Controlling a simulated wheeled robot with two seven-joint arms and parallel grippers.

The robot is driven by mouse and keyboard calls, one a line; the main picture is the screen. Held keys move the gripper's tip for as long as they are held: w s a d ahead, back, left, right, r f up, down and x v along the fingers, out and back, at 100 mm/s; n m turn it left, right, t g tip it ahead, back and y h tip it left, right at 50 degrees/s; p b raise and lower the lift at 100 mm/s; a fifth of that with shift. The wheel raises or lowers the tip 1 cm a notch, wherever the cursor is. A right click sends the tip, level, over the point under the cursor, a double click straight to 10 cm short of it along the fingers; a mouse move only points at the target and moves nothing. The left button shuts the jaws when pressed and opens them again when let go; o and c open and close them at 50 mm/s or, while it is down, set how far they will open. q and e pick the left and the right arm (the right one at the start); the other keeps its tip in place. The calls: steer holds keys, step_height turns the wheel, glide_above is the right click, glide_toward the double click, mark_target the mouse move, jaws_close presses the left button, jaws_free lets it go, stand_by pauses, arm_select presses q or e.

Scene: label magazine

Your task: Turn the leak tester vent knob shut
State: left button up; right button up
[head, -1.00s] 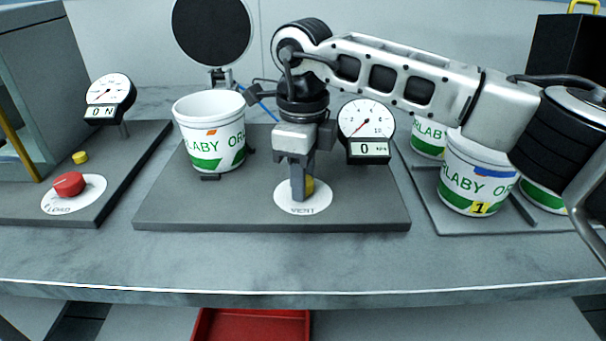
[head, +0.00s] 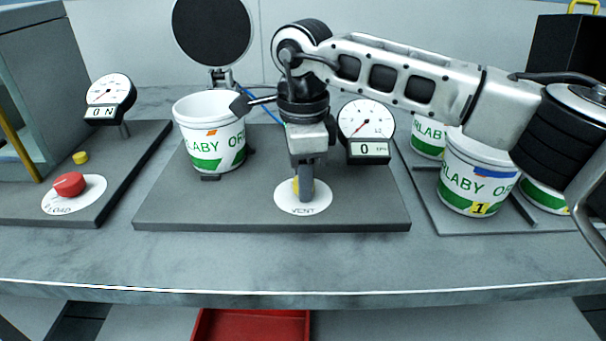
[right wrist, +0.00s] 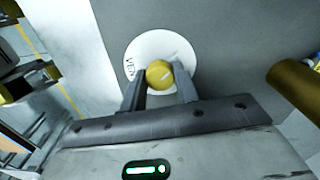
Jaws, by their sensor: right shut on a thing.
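The yellow vent knob (right wrist: 159,74) sits on a round white plate (head: 303,207) marked VENT, at the front of the leak tester's dark base (head: 225,217). My right gripper (head: 305,192) points down from above and is shut on the knob, with one finger on each side in the right wrist view. In the head view the fingers hide most of the knob. A white tub (head: 210,145) with a green and orange label stands on the base to the left. The tester's gauge (head: 366,122) reads 0, to the right of my gripper. My left gripper is not in view.
A red load knob (head: 69,184) and a second gauge (head: 108,92) stand on a station at the left. Several labelled tubs (head: 474,172) stand at the right. A black disc (head: 212,28) rises behind the tester. The front bench strip is clear.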

steer(key=shift+r, duration=0.1)
steer(key=o, duration=1)
steer(key=shift+c, duration=0.2)
step_height(320, 180, up, 16)
steer(key=p, duration=0.1)
